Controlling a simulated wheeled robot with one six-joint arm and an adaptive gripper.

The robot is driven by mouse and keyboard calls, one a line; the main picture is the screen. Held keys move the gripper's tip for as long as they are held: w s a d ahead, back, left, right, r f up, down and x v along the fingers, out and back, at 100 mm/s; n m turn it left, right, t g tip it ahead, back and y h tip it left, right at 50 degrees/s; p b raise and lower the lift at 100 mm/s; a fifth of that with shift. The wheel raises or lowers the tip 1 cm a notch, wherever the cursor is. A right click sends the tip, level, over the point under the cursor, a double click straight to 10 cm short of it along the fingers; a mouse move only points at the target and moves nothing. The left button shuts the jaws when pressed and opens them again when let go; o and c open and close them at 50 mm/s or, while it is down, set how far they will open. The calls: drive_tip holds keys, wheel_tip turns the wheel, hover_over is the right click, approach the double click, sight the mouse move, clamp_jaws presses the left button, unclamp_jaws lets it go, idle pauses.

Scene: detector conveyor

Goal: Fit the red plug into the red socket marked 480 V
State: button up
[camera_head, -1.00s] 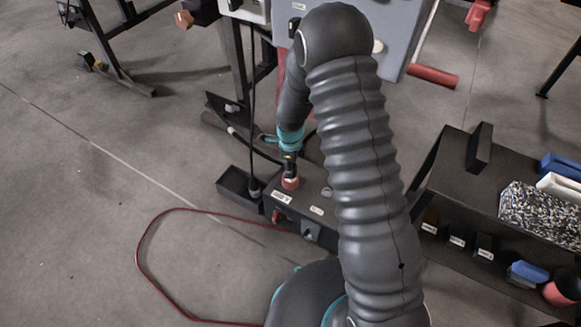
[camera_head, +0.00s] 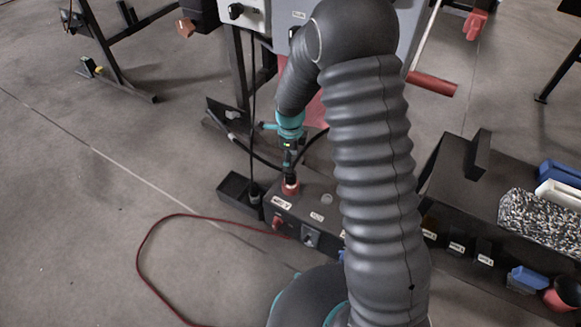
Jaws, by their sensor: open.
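The red plug (camera_head: 290,187), with a dark upper part, stands upright on top of the dark socket box (camera_head: 325,188), beside a white label (camera_head: 281,203) whose text is too small to read for certain. It appears to sit at the red socket's place; the socket itself is hidden under it, and I cannot tell how deep it sits. My gripper (camera_head: 289,167), below the teal wrist, is open and just above the plug's dark top. Whether the fingers still flank the top is too small to tell.
A small black open bin (camera_head: 236,189) stands left of the box. A red cable (camera_head: 147,255) loops over the floor from the box's front. A grey cabinet (camera_head: 340,30) stands behind. A dark bench (camera_head: 455,185) with blue and white items is at right.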

drive_tip(key=s+d+r+n+t, duration=0.1)
drive_tip(key=s+d+r+n, duration=0.15)
drive_tip(key=r, duration=0.55)
drive_tip(key=s+d+r+n+t, duration=0.15)
drive_tip(key=s+r+n, duration=0.25)
drive_tip(key=r, duration=0.4)
drive_tip(key=s+d+r+n, duration=0.3)
drive_tip(key=s+r+n, duration=0.1)
drive_tip(key=r, duration=0.3)
drive_tip(key=s+d+r+n+t, duration=0.1)
drive_tip(key=s+r+n, duration=0.3)
drive_tip(key=s, duration=0.4)
drive_tip(key=s+d+r+n+t, duration=0.2)
drive_tip(key=s+d+r+n, duration=0.1)
drive_tip(key=s+n, duration=0.4)
drive_tip(key=shift+s+d+r, duration=0.25)
drive_tip(key=shift+s+r, duration=0.1)
drive_tip(key=shift+s, duration=0.55)
idle(0.7)
